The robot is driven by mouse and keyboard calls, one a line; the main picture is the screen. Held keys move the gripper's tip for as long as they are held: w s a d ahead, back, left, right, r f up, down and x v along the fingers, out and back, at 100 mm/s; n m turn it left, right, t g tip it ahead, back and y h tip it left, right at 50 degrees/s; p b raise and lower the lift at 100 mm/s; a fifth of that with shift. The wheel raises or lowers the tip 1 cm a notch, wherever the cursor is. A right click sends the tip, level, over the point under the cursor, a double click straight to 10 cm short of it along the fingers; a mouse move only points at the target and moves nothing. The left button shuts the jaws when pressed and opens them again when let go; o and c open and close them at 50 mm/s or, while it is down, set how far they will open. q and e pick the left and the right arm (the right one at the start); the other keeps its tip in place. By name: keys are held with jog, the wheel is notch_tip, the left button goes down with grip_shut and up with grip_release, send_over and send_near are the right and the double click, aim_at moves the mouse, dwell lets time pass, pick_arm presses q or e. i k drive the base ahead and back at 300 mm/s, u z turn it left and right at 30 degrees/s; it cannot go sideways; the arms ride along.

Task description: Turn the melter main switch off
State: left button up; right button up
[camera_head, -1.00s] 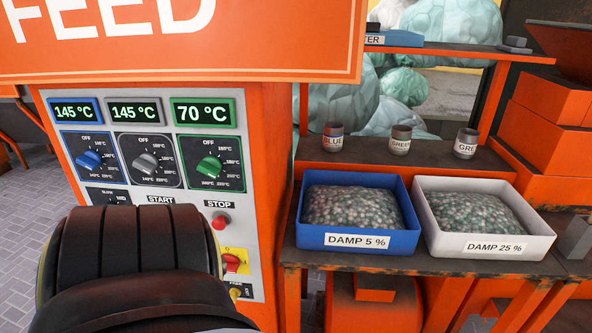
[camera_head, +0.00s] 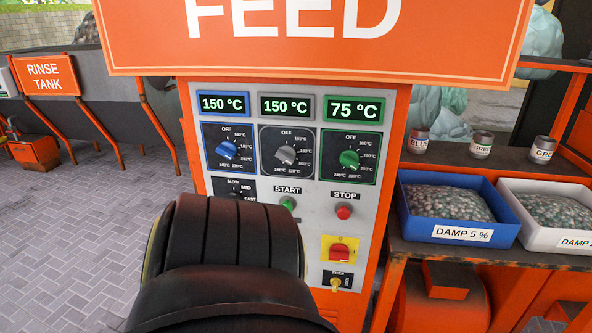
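The melter control panel (camera_head: 311,199) is on the front of an orange cabinet under the FEED sign. A red rotary switch (camera_head: 339,251) on a yellow plate sits low on the panel's right side; it looks like the main switch. Its handle lies roughly horizontal. A brass-coloured key or small knob (camera_head: 336,282) is just below it. A black ribbed part of my own arm (camera_head: 225,240) covers the panel's lower left. It is left of the red switch in the picture. Neither gripper's fingers show.
Above the switch are a red STOP button (camera_head: 344,212), a green START button (camera_head: 288,203) and blue, grey and green dials. Displays read 150, 150 and 75 °C. A blue DAMP 5 % bin (camera_head: 455,234) stands on a bench at right. Open paved floor is at left.

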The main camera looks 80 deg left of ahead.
aim_at(338, 252)
jog(key=z, duration=0.25)
jog(key=k, duration=0.55)
jog(key=u, duration=2.45)
